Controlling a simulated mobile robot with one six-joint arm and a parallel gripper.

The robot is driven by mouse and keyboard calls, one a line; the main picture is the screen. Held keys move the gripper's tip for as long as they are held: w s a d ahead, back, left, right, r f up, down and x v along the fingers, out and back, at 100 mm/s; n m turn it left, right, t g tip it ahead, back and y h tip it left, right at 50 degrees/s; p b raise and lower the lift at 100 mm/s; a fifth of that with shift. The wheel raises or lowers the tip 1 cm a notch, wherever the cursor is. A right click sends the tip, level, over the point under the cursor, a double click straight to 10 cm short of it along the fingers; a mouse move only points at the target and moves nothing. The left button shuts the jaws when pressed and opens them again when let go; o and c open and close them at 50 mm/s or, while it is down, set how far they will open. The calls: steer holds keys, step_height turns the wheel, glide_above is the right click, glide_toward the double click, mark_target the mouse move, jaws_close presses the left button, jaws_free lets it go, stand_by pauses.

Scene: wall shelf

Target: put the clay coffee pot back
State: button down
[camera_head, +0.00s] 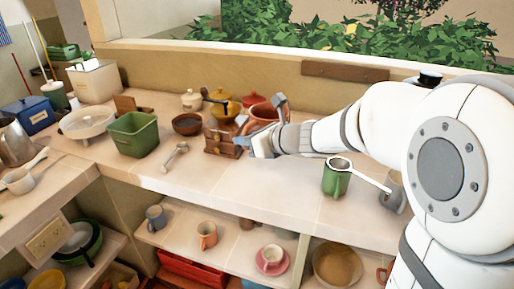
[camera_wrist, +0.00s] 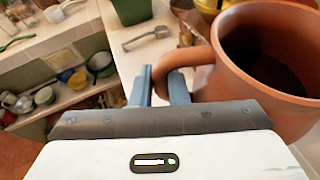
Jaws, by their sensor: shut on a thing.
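The clay coffee pot is a terracotta vessel with a wide dark mouth and a looped handle. It fills the right of the wrist view (camera_wrist: 222,72), and in the head view it shows partly behind my gripper (camera_head: 264,113). My gripper (camera_wrist: 163,78) is shut on the pot's handle, with its blue-grey fingers on either side of it. The pot looks roughly upright over the counter (camera_head: 225,175). Its base is hidden, so I cannot tell whether it touches anything.
A wooden box (camera_head: 222,146), a brown bowl (camera_head: 187,124), a yellow pot (camera_head: 224,110) and a red lidded pot (camera_head: 255,99) stand close around. A green bin (camera_head: 133,134) is left; a green mug (camera_head: 336,181) is right. Cups and a pink saucer stand on the lower shelf (camera_head: 180,235).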

steer(key=shift+f+b, duration=0.75)
steer(key=shift+f, duration=3.1)
steer(key=c, duration=1.4)
jaws_free()
steer(key=shift+f, duration=0.15)
